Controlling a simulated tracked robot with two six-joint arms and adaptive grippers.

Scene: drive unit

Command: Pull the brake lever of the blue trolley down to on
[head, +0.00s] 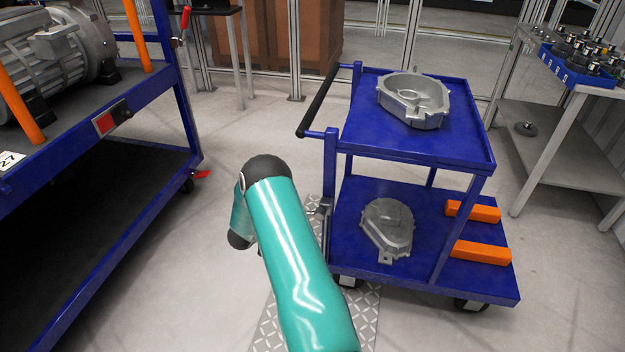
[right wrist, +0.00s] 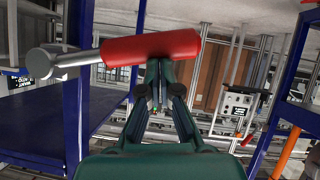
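The blue trolley (head: 385,150) stands right of centre in the head view, with a dark push handle at its upper left. The brake lever's red grip (right wrist: 150,47) on a metal rod (right wrist: 75,60) shows in the right wrist view, lying across just at my right gripper's fingertips (right wrist: 164,72). The fingers are close together and the thick grip is not between them. I cannot tell whether they touch it. In the head view my teal right arm hides the lever and its own gripper; a grey bracket (head: 323,212) shows at the trolley's left post. My left gripper is out of view.
Grey castings (head: 415,98) (head: 387,228) sit on the trolley's shelves, with orange blocks (head: 480,252) on the lower one. A blue rack (head: 120,125) carrying a motor (head: 55,50) stands left. Bare floor (head: 220,130) lies between. A grey table (head: 560,110) stands right.

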